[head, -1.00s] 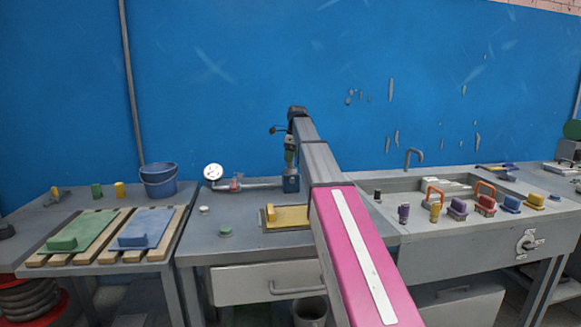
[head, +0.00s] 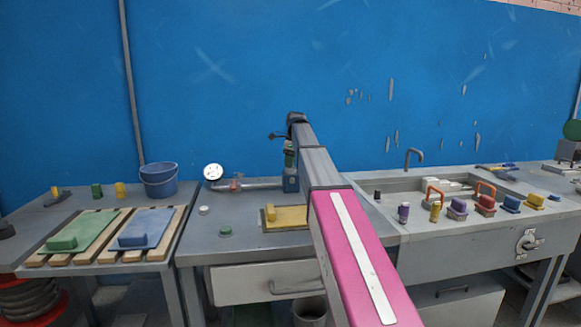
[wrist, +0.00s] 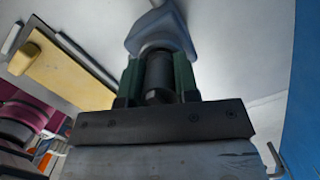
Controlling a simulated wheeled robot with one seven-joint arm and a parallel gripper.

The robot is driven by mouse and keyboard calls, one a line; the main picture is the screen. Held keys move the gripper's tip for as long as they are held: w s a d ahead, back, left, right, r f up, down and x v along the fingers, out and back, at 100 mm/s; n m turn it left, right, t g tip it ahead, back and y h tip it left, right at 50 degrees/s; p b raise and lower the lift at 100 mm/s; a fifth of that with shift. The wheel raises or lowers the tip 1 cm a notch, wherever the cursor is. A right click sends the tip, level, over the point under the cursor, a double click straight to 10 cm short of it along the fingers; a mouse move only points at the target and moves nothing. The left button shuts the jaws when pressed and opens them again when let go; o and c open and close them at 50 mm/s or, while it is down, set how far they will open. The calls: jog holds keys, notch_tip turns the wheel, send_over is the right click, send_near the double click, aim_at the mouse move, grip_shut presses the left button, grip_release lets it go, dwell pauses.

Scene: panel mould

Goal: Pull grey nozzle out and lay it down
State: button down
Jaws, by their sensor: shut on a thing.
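My gripper (head: 290,166) is over the back of the middle bench, fingers pointing down at a blue block (head: 291,184) at the end of a metal pipe. In the wrist view its green fingers (wrist: 159,77) are shut on the dark grey nozzle (wrist: 158,74), one on each side. Beyond the fingertips, the blue-grey block (wrist: 166,30) meets the nozzle's far end in the picture. I cannot tell how deep the nozzle sits in it. In the head view my gripper and arm largely hide the nozzle.
A pipe with a white gauge (head: 213,171) runs left of the block. A yellow panel (head: 285,217) lies in front. Slatted boards with a green panel (head: 80,231) and a blue panel (head: 147,227) are left. A sink and several coloured blocks are right. Bare bench lies around the green button (head: 225,231).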

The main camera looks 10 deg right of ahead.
jog(key=shift+r, duration=2.35)
jog(key=shift+r, duration=0.15)
jog(key=shift+r, duration=1.9)
